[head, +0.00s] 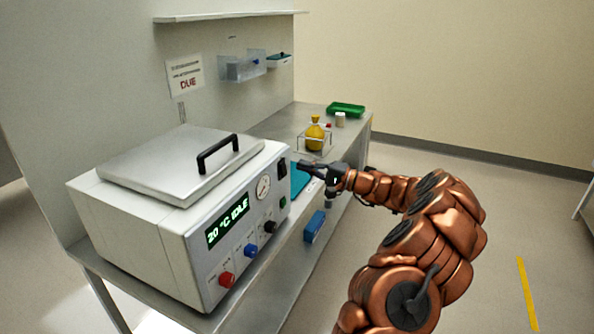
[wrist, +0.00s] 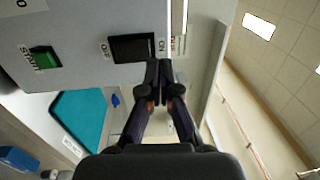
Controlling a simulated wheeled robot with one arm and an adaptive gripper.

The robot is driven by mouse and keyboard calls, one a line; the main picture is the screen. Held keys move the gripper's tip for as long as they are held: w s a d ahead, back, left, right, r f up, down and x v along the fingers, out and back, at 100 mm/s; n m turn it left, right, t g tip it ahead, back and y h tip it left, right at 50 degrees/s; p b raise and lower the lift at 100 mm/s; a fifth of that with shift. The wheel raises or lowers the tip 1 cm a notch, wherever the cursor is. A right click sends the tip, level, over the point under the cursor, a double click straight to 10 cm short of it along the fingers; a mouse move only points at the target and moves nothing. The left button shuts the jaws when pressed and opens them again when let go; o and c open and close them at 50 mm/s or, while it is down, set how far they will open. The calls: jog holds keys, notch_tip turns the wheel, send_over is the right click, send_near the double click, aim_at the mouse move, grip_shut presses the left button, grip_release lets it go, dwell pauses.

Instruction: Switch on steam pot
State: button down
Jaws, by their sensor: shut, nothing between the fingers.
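The steam pot (head: 150,225) is a white box with a flat lid and a black handle. Its green display reads "20 °C IDLE". A black rocker switch (head: 282,168) is at the upper right of its front panel; it also shows in the wrist view (wrist: 128,48) between two printed labels. A green start button (head: 282,202) sits below the rocker and shows in the wrist view (wrist: 45,57). My gripper (head: 301,165) is shut and empty. In the wrist view its fingertips (wrist: 159,66) are at the rocker's right end; I cannot tell whether they touch.
The panel also has a gauge (head: 263,188), a black knob (head: 270,227), a blue knob (head: 251,250) and a red knob (head: 227,279). Behind my gripper the bench holds a clear box with a yellow bag (head: 315,133) and a green tray (head: 346,109). Open floor lies to the right.

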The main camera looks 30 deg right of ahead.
jog(key=s+d+r+b, duration=0.1)
jog(key=s+d, duration=0.4)
jog(key=s, duration=0.2)
jog(key=shift+r, duration=0.3)
jog(key=shift+d, duration=0.1)
